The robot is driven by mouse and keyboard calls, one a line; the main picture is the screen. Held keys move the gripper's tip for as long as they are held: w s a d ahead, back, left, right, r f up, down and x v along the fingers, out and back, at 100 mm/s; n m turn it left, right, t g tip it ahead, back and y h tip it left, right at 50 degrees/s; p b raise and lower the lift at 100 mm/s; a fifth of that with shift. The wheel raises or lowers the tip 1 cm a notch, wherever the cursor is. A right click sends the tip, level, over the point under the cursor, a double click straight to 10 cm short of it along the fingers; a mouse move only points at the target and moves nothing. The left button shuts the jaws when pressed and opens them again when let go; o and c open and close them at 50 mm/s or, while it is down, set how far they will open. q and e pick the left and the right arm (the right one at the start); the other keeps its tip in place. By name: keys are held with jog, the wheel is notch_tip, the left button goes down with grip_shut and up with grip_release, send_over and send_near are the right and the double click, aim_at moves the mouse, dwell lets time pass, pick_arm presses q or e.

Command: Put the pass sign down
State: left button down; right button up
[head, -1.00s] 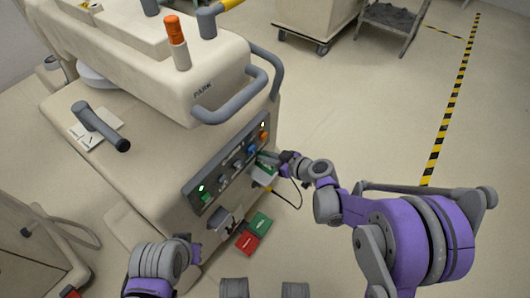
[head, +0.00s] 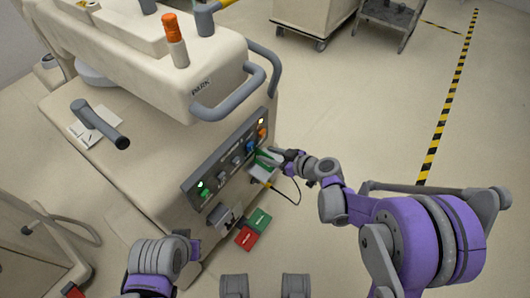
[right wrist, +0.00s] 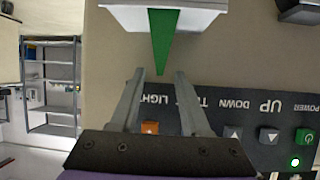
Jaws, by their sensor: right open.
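The green sign, which looks like the pass sign (right wrist: 163,40), is a narrow tapered green strip in the right wrist view. It stands at a white holder on the cart front and also shows in the head view (head: 267,157). My right gripper (right wrist: 160,75) is open. Its fingertips are apart, on either side of the sign's lower end; I cannot tell whether they touch it. In the head view the right gripper (head: 275,156) is at the cart's front panel. My left arm is at the bottom left; its gripper's jaws cannot be made out.
The white holder (right wrist: 190,17) sits at the cart's control panel (right wrist: 230,128), which has labelled buttons. Below it in the head view are a green card (head: 260,219) and a red card (head: 246,238). A looped cable hangs beside the panel.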

jog(key=p+v, duration=0.2)
jog(key=v, duration=0.8)
jog(key=s+d+m+g+h, duration=0.1)
jog(key=s+d+m+h, duration=0.2)
jog(key=s, duration=0.5)
jog(key=s+d+r+m+g+h, duration=0.1)
jog(key=s+d+m+h, duration=0.2)
jog(key=s, duration=0.4)
jog(key=s+d+m+g+h, duration=0.1)
jog(key=s+d+m+h, duration=0.2)
jog(key=s, duration=0.5)
jog(key=shift+s+r+m+g+h, duration=0.3)
jog(key=shift+r+m+h, duration=0.1)
jog(key=shift+h, duration=0.1)
